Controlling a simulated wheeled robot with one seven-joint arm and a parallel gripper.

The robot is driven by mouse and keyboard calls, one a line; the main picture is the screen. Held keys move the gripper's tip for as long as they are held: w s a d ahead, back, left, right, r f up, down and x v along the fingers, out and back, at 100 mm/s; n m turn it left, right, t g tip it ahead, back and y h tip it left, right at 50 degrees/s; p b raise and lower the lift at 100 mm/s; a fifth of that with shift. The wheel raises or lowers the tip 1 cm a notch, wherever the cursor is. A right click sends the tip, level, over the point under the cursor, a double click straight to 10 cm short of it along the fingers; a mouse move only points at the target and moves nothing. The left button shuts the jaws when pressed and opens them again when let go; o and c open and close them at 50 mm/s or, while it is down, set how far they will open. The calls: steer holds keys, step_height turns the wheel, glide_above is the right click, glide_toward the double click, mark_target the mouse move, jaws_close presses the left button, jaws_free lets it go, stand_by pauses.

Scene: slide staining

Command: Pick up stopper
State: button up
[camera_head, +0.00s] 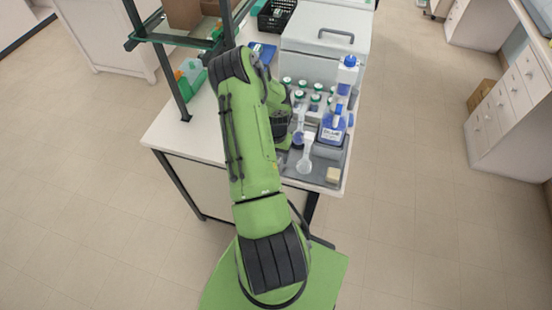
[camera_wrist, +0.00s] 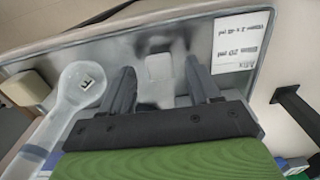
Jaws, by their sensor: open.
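My gripper (camera_wrist: 159,70) is open in the wrist view, its two dark fingers apart over the grey tray (camera_wrist: 115,55). A pale, see-through shape (camera_wrist: 158,88) shows between the fingers. It may be a clear stopper or only a reflection; I cannot tell which, nor whether a finger touches it. No other stopper can be made out clearly. In the head view my green arm reaches over the bench and hides the gripper and part of the tray (camera_head: 318,176).
A beige block (camera_wrist: 27,88), a white label (camera_wrist: 240,42), a blue-labelled bottle (camera_head: 333,125) and several green-capped bottles (camera_head: 315,100) are nearby.

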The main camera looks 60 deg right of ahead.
steer(key=shift+f, duration=0.55)
jaws_close()
